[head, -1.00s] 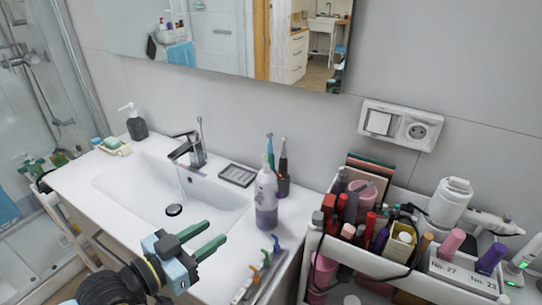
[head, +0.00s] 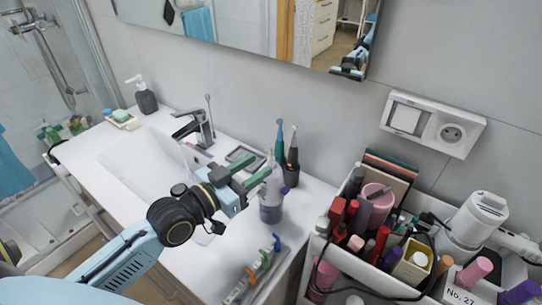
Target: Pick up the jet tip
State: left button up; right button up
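Several small coloured tips stand in a row on a narrow tray (head: 258,284) at the front right of the washbasin counter. I cannot tell which is the jet tip. My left gripper (head: 256,171) is open and empty, its two green fingers apart. My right gripper is not in view.
A crowded cosmetics cart (head: 312,247) stands at the right. The front of the counter is mostly clear.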

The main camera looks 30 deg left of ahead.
aim_at(270, 156)
pick_arm(q)
jog(key=shift+w+d, duration=0.1)
jog(key=shift+w, duration=0.35)
jog(key=p+x, duration=0.1)
jog(key=x, duration=0.4)
jog(key=shift+r, duration=0.15)
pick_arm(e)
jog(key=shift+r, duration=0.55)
pick_arm(q)
grip_shut()
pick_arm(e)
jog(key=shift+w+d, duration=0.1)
